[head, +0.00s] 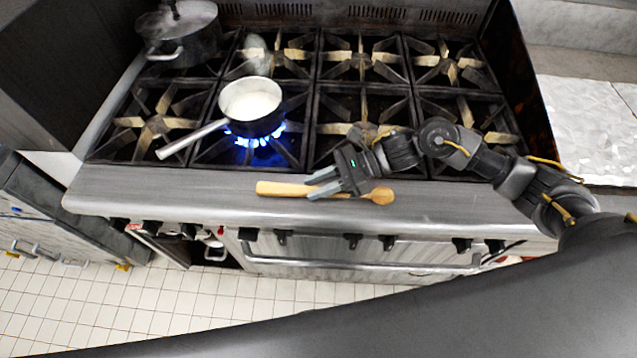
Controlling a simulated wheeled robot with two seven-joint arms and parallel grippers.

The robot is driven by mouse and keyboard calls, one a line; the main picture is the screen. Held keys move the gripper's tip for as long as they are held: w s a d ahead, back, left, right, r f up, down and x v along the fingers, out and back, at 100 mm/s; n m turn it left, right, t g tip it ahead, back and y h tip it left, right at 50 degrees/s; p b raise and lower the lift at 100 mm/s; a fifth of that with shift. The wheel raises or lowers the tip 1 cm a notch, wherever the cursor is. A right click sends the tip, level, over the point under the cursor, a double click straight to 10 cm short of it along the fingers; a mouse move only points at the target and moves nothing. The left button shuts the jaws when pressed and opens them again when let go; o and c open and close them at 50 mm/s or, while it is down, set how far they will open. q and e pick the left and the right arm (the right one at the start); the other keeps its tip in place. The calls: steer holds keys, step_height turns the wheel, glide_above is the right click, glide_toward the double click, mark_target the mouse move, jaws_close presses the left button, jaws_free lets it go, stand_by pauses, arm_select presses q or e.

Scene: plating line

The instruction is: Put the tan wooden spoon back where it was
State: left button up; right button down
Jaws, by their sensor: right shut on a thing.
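The tan wooden spoon (283,189) lies lengthwise along the stove's steel front ledge (200,188), its handle end to the left and its bowl to the right. My right gripper (316,185) comes in from the right and is shut on the spoon at the handle. Its fingers and palm cover the middle of the spoon. I cannot tell whether the spoon touches the ledge or is just above it. My left gripper is not in view.
A saucepan (251,105) with white contents sits over a lit blue flame, its handle (192,139) pointing to the front left. A lidded pot (181,37) stands at the back left. The ledge left of the spoon is clear. Stove knobs line the front below.

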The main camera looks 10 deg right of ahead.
steer(key=shift+f, duration=0.1)
steer(key=c, duration=1.1)
jaws_free()
steer(key=shift+o, duration=0.2)
